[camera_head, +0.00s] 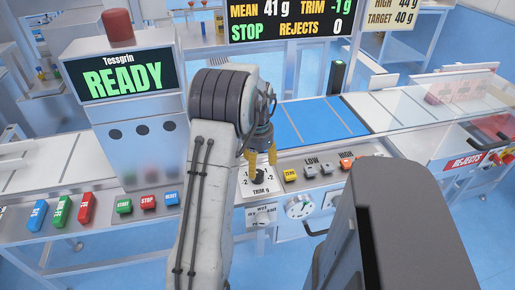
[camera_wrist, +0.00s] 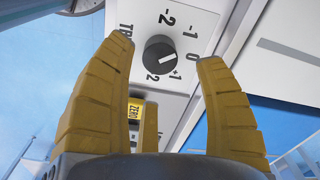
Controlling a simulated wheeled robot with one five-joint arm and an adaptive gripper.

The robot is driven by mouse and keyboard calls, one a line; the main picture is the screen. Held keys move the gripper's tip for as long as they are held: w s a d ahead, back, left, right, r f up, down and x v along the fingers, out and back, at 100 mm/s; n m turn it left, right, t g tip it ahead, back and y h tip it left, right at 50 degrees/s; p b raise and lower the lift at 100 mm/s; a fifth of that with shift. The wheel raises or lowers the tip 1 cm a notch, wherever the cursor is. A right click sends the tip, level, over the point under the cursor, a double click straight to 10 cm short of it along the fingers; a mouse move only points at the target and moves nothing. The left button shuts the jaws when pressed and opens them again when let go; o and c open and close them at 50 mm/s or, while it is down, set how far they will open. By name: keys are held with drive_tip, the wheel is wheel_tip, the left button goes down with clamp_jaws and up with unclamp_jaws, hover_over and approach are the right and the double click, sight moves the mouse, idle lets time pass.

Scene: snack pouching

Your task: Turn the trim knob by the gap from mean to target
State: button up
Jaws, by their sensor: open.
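The black trim knob (camera_head: 258,177) sits on a white dial plate marked "TRIM g". In the wrist view the round knob (camera_wrist: 158,50) has a white pointer mark toward the right, around the 0 and +1 marks; exactly which is hard to tell. My gripper (camera_head: 261,157) is open just above the knob. Its yellow fingers (camera_wrist: 161,58) stand apart on either side of the knob, with no clear contact. The overhead display (camera_head: 290,20) reads mean 41 g, trim -1 g, STOP, rejects 0. The sign beside it (camera_head: 393,17) reads high 44 g, target 40 g.
A yellow ZERO button (camera_head: 290,175) is right of the knob, with LOW and HIGH buttons beyond. START, STOP and RESET buttons (camera_head: 148,202) are at left. A blue conveyor (camera_head: 312,120) runs behind. The console screen (camera_head: 126,77) reads READY.

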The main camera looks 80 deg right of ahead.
sight(258, 173)
wheel_tip(258, 173, up, 7)
idle(0.4)
drive_tip(key=shift+r, duration=0.25)
